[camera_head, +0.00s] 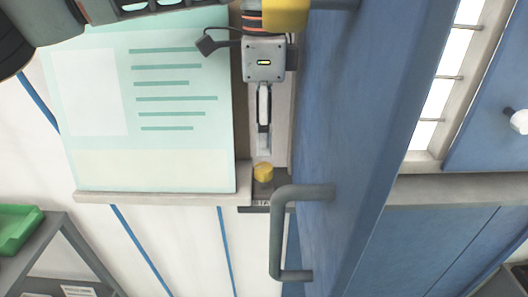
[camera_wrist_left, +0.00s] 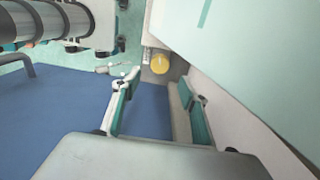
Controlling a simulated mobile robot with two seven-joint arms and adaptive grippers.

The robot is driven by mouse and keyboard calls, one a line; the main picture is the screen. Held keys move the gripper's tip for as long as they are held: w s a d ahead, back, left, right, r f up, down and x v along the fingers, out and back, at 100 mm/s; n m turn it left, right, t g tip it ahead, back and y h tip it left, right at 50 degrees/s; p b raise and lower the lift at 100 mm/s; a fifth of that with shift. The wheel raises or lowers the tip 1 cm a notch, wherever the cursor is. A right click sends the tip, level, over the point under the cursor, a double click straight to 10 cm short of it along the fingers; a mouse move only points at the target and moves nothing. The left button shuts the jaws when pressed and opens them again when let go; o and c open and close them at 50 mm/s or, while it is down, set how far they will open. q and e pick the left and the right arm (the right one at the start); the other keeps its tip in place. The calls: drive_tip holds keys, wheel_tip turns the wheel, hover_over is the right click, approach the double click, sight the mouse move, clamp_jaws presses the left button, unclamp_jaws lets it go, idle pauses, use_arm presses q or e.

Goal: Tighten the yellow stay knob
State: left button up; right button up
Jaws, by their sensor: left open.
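The yellow stay knob (camera_head: 263,172) sits on a dark bracket (camera_head: 257,209) at the lower end of the narrow gap between a pale green poster panel and the blue door. It also shows in the left wrist view as a yellow round end (camera_wrist_left: 160,63). My left gripper (camera_head: 263,138) comes down from the top of the head view, with its fingers pointing at the knob. In the left wrist view my left gripper (camera_wrist_left: 158,82) is open and empty, and the knob lies beyond and between the teal-padded fingertips, apart from them. My right gripper is not seen.
The blue door (camera_head: 345,150) stands close to the right of the left gripper. Its grey handle (camera_head: 277,235) juts out below and right of the knob. The poster panel (camera_head: 150,155) borders the left side. A green tray (camera_head: 18,228) rests on a grey stand at lower left.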

use_arm(q)
drive_tip(key=shift+r, duration=2.1)
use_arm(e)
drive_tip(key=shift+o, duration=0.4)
use_arm(q)
drive_tip(key=m+t+b, duration=0.3)
drive_tip(key=m+t, duration=0.2)
drive_tip(key=m, duration=1.3)
approach(264, 167)
drive_tip(key=x, duration=0.2)
drive_tip(key=shift+g, duration=0.3)
drive_tip(key=x, duration=0.5)
drive_tip(key=shift+w+f+p, duration=0.25)
drive_tip(key=shift+w+p, duration=0.1)
drive_tip(key=shift+w+f, duration=0.25)
drive_tip(key=shift+f, duration=0.4)
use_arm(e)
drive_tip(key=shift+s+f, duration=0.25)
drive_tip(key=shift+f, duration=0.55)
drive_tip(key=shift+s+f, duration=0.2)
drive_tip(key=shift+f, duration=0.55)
